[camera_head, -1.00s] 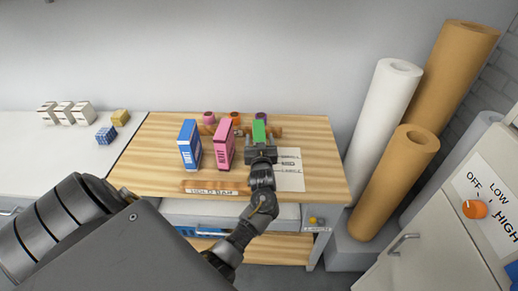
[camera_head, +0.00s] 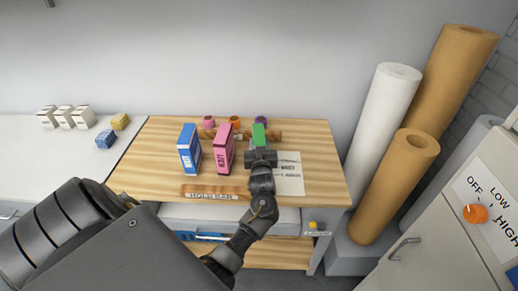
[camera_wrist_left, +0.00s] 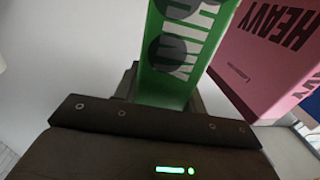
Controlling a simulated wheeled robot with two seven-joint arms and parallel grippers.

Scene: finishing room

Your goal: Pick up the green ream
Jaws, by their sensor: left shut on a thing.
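The green ream (camera_head: 259,134) stands on the wooden bench top at the right of the row of reams, partly hidden by my left gripper (camera_head: 260,152). In the left wrist view the green ream (camera_wrist_left: 178,60) rises between the fingers, and its label is partly covered. My left gripper is shut on the green ream. I cannot tell whether the ream is clear of the bench. My right gripper does not show.
A pink ream (camera_head: 225,148) stands just left of the green one, with a blue ream (camera_head: 190,150) beyond. Small coloured rolls (camera_head: 235,122) sit behind. A paper sheet (camera_head: 290,174) and a wooden bar (camera_head: 215,193) lie in front. Tall rolls (camera_head: 385,110) stand at right.

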